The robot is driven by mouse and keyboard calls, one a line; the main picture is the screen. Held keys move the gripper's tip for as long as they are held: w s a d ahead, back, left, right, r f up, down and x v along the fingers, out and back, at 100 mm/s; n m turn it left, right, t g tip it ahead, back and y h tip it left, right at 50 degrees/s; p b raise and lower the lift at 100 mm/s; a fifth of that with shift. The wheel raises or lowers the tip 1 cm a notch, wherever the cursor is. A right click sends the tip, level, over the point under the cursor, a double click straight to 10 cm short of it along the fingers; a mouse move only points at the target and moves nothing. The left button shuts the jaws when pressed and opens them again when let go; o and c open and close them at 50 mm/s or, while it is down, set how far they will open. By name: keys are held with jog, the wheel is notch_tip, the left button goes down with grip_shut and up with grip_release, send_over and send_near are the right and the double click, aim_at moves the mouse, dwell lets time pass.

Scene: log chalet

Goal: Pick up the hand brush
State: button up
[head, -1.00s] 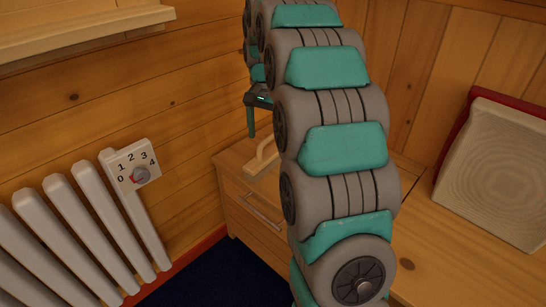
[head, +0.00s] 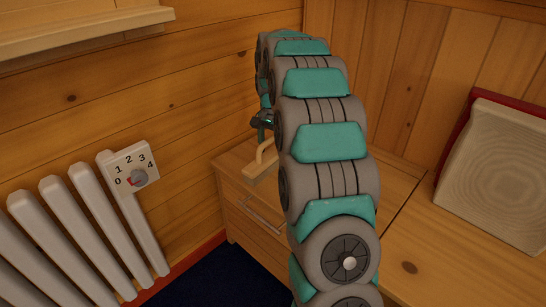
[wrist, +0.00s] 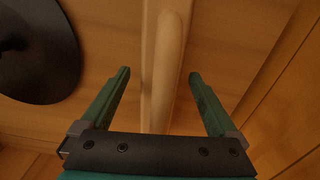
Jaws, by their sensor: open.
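The hand brush (head: 262,166) is pale wood with a raised handle. It lies on top of a low wooden drawer cabinet, partly hidden behind my arm in the head view. In the wrist view the brush (wrist: 166,50) runs up the picture between my fingers, its lower end near the gripper's dark base. My gripper (wrist: 159,75) is open, with one green finger on each side of the brush and a gap on both sides. In the head view my gripper (head: 263,122) shows just above the brush, mostly hidden by my arm.
A dark round object (wrist: 38,50) lies left of the brush in the wrist view. A white radiator (head: 80,230) with a dial stands at the left. The wooden cabinet (head: 225,165) meets log walls. A pale ribbed panel with a red edge (head: 497,170) leans at the right.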

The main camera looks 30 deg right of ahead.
jog(key=shift+f, duration=0.6)
jog(key=shift+c, duration=0.2)
jog(key=c, duration=1.4)
jog(key=shift+r, duration=0.1)
